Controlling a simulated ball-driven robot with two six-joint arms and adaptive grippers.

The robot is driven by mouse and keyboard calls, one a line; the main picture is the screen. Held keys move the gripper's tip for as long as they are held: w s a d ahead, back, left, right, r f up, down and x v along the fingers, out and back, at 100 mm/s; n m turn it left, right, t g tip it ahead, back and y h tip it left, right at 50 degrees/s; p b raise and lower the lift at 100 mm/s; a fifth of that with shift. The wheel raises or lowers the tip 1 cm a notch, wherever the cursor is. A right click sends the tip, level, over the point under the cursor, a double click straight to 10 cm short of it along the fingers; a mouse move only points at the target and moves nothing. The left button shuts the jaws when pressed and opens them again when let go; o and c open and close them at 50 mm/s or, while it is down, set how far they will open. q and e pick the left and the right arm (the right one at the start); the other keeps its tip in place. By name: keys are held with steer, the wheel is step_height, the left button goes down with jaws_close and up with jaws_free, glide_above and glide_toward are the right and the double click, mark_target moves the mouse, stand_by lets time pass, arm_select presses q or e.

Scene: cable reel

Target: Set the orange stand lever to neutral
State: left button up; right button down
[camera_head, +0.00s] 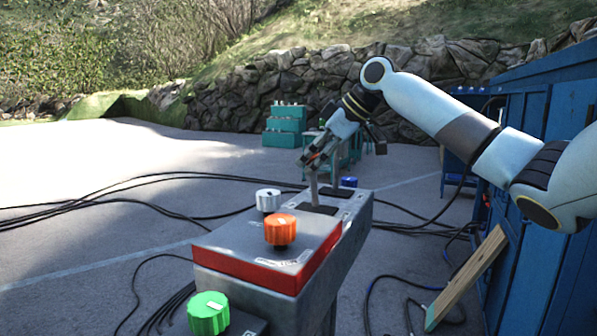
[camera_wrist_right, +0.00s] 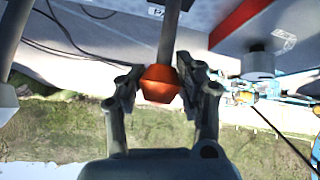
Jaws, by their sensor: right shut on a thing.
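The orange stand lever has a grey shaft (camera_head: 313,186) that rises from a dark slot plate on top of the grey stand (camera_head: 350,235). In the right wrist view its orange, faceted grip (camera_wrist_right: 160,84) sits at the end of the shaft. My right gripper (camera_head: 309,163) is at the top of the lever; its fingers close around the orange grip, also in the right wrist view (camera_wrist_right: 160,92). The shaft looks nearly upright there. My left gripper is in neither view.
An orange round knob (camera_head: 280,231) stands on the red-edged panel (camera_head: 262,270), near a white knob (camera_head: 268,201). A green knob (camera_head: 208,313) is in front and a blue knob (camera_head: 348,182) behind. Black cables (camera_head: 150,180) lie on the ground. A blue container (camera_head: 540,210) stands right.

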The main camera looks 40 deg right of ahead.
steer(key=shift+s+d+f+t+b, duration=0.1)
steer(key=shift+s+d+t+b, duration=0.3)
steer(key=shift+b, duration=0.55)
steer(key=shift+s+a+b, duration=0.1)
steer(key=shift+b, duration=0.25)
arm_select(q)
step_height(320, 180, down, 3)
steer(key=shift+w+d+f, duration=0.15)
arm_select(e)
steer(key=shift+r+t, duration=0.3)
steer(key=c, duration=1.3)
jaws_free()
steer(key=shift+c, duration=0.2)
steer(key=o, duration=0.5)
steer(key=shift+s, duration=0.15)
steer(key=shift+o, duration=0.2)
step_height(320, 180, up, 10)
steer(key=shift+f, duration=0.1)
